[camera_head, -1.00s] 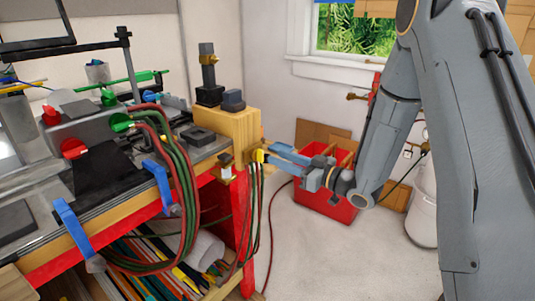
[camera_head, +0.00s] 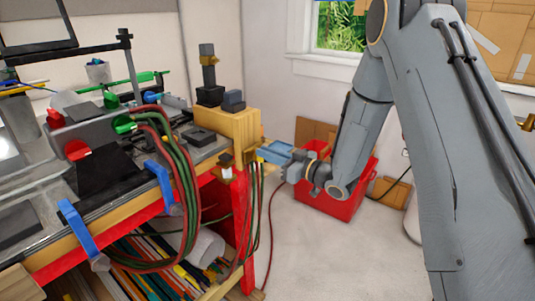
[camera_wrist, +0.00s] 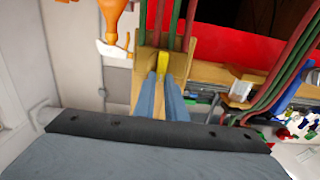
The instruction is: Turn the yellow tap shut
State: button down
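The yellow tap (camera_wrist: 162,62) shows in the wrist view as a small yellow handle in front of a wooden block. The two blue fingers of my gripper (camera_wrist: 162,78) lie close on either side of it, with only a narrow gap between them, and look shut on it. In the head view my gripper (camera_head: 262,154) reaches the right end of the bench, where a bit of yellow shows at its tips. The fingers hide most of the tap there, so its exact angle is hard to tell.
Red and green hoses (camera_head: 183,165) hang from the bench front beside the tap. The wooden block (camera_head: 232,124) at the bench end carries a dark post. A red bin (camera_head: 335,203) stands on the floor behind my forearm. The floor in front is clear.

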jog(key=shift+m, duration=0.3)
jog(key=shift+w+d+f+m+p, duration=0.25)
jog(key=shift+f+m+p, duration=0.15)
jog(key=shift+m, duration=2.45)
jog(key=shift+w+d+f+m+p, duration=0.25)
jog(key=shift+m+p, duration=0.3)
jog(key=shift+m, duration=2.35)
jog(key=shift+w+d+f+m+p, duration=0.2)
jog(key=shift+f+m+p, duration=0.25)
jog(key=shift+m, duration=2.4)
jog(key=c, duration=1.8)
grip_release()
